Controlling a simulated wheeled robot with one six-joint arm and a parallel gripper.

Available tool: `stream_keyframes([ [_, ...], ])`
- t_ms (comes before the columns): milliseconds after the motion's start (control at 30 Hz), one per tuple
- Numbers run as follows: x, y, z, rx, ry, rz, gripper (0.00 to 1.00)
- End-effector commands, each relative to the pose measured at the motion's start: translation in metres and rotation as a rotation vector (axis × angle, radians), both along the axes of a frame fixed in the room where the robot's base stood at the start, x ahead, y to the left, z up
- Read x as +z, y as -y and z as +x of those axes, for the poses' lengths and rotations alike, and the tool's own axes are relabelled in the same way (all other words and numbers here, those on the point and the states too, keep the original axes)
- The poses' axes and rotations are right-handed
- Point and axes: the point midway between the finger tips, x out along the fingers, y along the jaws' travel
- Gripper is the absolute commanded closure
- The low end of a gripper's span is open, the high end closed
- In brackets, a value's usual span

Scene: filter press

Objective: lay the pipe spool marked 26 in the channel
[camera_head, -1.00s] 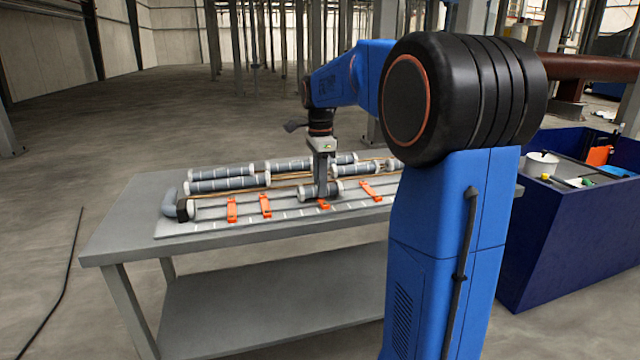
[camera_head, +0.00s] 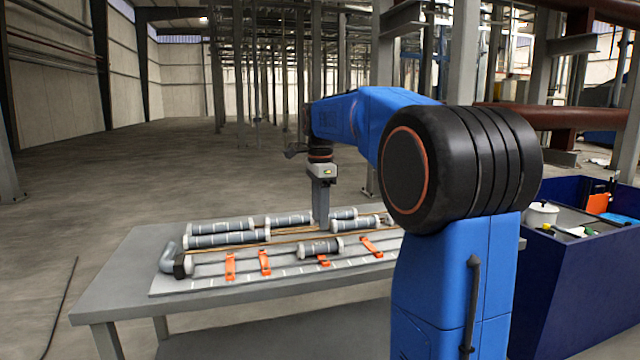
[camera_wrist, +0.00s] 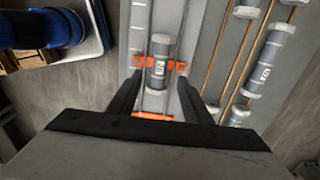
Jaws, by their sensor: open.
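A grey pipe spool with pale end collars (camera_head: 320,247) lies along the channel (camera_head: 208,269) on the table. It shows in the wrist view (camera_wrist: 161,60) between and ahead of my fingertips, with a small label too blurred to read for sure. My gripper (camera_head: 321,222) is open and empty, above and apart from this spool. In the wrist view its two dark fingers (camera_wrist: 158,84) stand to either side of the channel line. Orange clips show at both sides of the spool (camera_wrist: 180,67) and nearer my gripper (camera_wrist: 153,116).
Several similar spools (camera_head: 228,239) lie in rows behind, along thin copper-coloured rods. A grey elbow (camera_head: 168,258) sits at the channel's left end. More orange clips (camera_head: 264,262) cross the channel. A blue bin (camera_head: 570,270) with a white pot (camera_head: 541,213) stands right.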

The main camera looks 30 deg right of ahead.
Motion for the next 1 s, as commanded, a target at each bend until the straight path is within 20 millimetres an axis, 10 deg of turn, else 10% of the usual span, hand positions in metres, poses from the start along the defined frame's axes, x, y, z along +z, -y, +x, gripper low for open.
stream_keyframes([
  [500, 0.086, 0.000, 0.000, 0.000, 0.001, 0.000, 0.55],
  [1000, 0.095, 0.000, 0.000, 0.000, -0.001, 0.000, 0.55],
])
